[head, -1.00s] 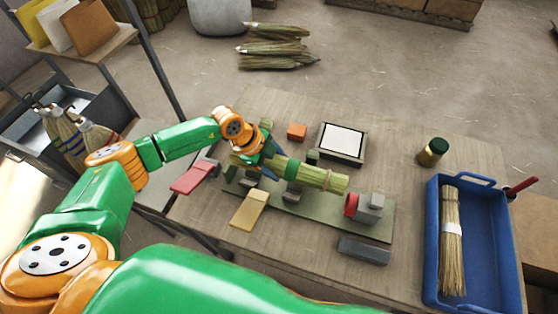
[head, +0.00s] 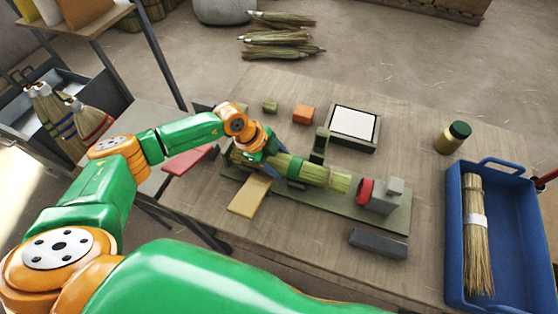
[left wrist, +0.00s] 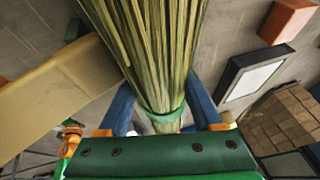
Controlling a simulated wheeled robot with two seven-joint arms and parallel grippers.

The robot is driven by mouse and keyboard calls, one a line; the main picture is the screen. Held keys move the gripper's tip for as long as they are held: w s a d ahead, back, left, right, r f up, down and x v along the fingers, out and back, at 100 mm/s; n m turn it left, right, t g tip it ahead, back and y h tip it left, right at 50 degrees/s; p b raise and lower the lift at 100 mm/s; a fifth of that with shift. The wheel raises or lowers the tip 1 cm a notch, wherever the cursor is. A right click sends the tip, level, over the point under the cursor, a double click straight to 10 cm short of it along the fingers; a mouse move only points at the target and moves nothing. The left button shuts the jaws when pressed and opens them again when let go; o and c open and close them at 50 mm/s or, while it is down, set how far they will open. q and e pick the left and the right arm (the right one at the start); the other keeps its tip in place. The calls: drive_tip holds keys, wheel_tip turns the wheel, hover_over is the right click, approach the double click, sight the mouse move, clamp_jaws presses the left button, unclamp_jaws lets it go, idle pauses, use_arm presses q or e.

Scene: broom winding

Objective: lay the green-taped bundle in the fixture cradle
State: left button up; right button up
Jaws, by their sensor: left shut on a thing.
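My left gripper (head: 268,152) is shut on the bundle's left part. In the left wrist view the blue fingers (left wrist: 162,108) flank the bundle (left wrist: 155,50) beside its green band. The red-faced grey block (head: 382,196) stands beyond the bundle's right end. My right gripper is out of view.
A green upright post (head: 319,145) stands just behind the bundle. A yellow block (head: 249,196) and a dark grey bar (head: 378,243) lie in front. A white-topped frame (head: 354,122), orange block (head: 303,114) and jar (head: 453,137) are behind. A blue tray (head: 513,255) holds another bundle.

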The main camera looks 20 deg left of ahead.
use_arm(q)
drive_tip(key=o, duration=1.4)
drive_tip(key=shift+o, duration=0.2)
drive_tip(key=b+v, duration=0.1)
drive_tip(key=v, duration=0.5)
drive_tip(key=shift+s+a+r, duration=0.1)
drive_tip(key=shift+a+r, duration=0.15)
drive_tip(key=shift+r, duration=0.3)
